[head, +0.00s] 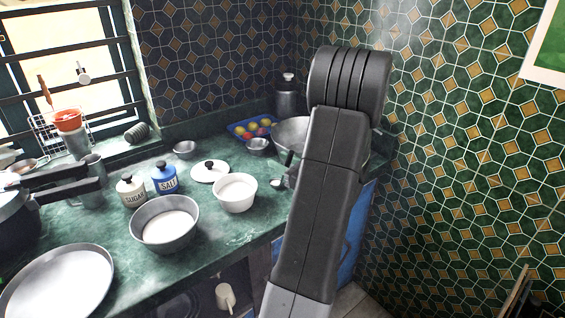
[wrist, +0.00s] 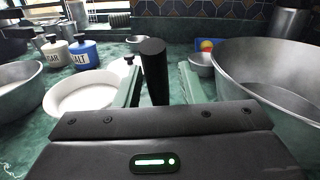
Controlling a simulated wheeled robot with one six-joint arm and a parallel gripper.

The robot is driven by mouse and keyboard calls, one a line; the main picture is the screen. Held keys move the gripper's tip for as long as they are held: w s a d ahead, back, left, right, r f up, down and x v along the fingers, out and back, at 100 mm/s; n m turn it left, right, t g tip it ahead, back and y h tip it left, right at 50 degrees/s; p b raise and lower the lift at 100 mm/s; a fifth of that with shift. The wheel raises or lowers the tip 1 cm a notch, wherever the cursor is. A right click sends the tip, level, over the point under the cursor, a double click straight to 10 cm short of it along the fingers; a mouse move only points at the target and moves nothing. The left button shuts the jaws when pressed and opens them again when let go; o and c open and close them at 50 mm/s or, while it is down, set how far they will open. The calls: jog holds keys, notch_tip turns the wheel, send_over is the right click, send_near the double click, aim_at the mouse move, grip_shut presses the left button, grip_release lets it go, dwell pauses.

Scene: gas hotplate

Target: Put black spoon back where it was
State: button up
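In the wrist view a thick black handle (wrist: 154,72), apparently the black spoon's, stands upright between the two pale green fingers of my gripper (wrist: 160,80). The left finger lies against it, and a narrow gap seems to show at the right finger. The spoon's lower end is hidden behind the gripper body in this view. In the head view my black arm hides most of the gripper. A small pale spoon-like bowl (head: 277,182) shows just left of the arm, above the counter; I cannot tell whether it belongs to the black spoon.
A large metal bowl (wrist: 270,75) is close on the right, and a white bowl (head: 235,192) on the left. A metal bowl of white contents (head: 165,222), sugar jar (head: 131,191), salt jar (head: 165,178), white lid (head: 210,171) and blue fruit tray (head: 240,130) stand on the green counter.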

jog(key=v, duration=1.2)
jog(key=shift+r+b, duration=0.15)
jog(key=shift+b, duration=0.25)
